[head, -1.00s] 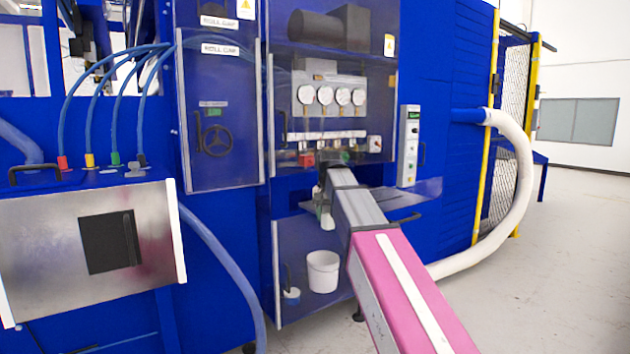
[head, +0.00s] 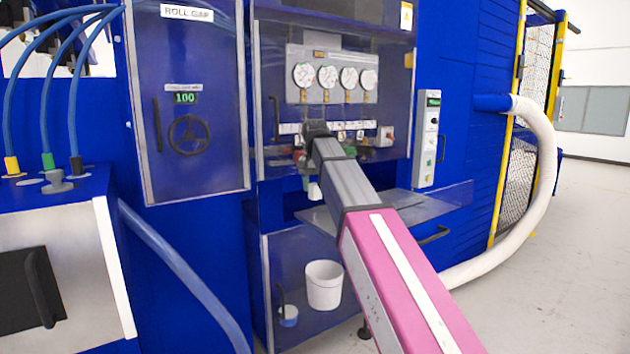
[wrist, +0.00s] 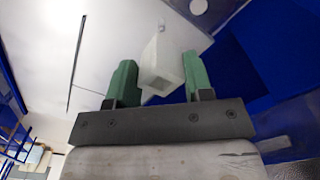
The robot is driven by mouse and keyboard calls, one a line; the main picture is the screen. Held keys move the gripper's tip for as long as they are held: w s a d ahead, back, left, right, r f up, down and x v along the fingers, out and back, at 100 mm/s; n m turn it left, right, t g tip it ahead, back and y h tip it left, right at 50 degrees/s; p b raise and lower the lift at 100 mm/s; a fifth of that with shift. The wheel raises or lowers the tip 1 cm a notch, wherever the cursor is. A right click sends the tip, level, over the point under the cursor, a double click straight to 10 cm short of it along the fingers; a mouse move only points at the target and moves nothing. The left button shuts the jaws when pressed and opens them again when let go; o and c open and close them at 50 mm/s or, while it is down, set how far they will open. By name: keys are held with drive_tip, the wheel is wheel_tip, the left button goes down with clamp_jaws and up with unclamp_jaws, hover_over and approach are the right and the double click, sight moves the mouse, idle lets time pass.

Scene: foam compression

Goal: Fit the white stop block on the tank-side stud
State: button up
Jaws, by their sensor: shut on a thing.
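The white stop block (wrist: 163,66) sits between the two green fingers of my gripper (wrist: 160,72) in the wrist view. I cannot make out the tank-side stud in either view.
Behind my gripper is a clear panel with several gauges (head: 335,77) and small coloured controls. Below stand a white bucket (head: 323,286) and a small white pot (head: 288,316). A roll-gap cabinet (head: 187,110) is left. A white hose (head: 541,190) and open floor lie right.

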sight(315, 196)
drive_tip(key=shift+w+f, duration=0.15)
drive_tip(key=shift+w, duration=0.2)
drive_tip(key=shift+f, duration=1.85)
drive_tip(key=shift+s+f, duration=0.15)
drive_tip(key=shift+f, duration=0.95)
drive_tip(key=shift+f, duration=0.2)
